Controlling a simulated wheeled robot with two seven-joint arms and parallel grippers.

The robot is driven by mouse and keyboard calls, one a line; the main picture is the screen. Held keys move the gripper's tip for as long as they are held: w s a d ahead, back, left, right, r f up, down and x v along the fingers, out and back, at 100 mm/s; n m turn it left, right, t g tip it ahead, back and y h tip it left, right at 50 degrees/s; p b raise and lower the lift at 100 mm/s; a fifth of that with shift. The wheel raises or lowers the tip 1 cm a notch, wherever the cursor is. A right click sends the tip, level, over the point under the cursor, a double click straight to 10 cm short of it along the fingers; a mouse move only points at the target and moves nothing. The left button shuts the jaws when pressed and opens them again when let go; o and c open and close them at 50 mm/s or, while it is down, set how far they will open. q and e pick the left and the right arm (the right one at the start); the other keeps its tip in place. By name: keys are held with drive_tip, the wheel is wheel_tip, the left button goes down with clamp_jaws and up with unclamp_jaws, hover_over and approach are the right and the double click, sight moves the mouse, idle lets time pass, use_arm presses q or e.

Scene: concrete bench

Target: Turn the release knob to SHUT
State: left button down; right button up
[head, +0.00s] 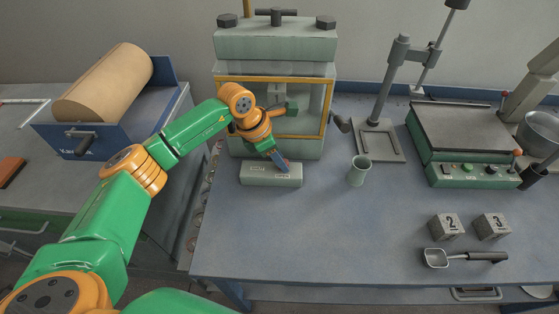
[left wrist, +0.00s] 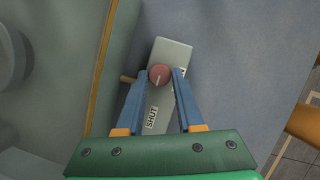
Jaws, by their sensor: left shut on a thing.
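A pale grey-green control box (head: 258,180) with small labels lies on the bench in front of the press (head: 275,45). In the left wrist view, the round red release knob (left wrist: 159,73) sits on this box (left wrist: 172,52). A short pale mark on the knob points down the picture, roughly towards the SHUT label (left wrist: 151,118). Another label is partly hidden by a finger. My left gripper (head: 284,164) reaches down to the box, and its blue fingers (left wrist: 159,75) are shut on the knob, one on each side. In the head view the gripper hides the knob. My right gripper is out of view.
The press with its yellow-framed opening stands just behind the box. A green cup (head: 359,171) stands to the right. Blocks marked 2 (head: 446,228) and 3 (head: 493,227), a scoop (head: 463,258) and a hotplate (head: 466,134) are farther right. The bench's front middle is clear.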

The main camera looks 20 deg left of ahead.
use_arm(q)
drive_tip(key=c, duration=0.5)
unclamp_jaws()
drive_tip(key=shift+c, duration=0.2)
drive_tip(key=b+v, duration=0.1)
drive_tip(key=v, duration=0.6)
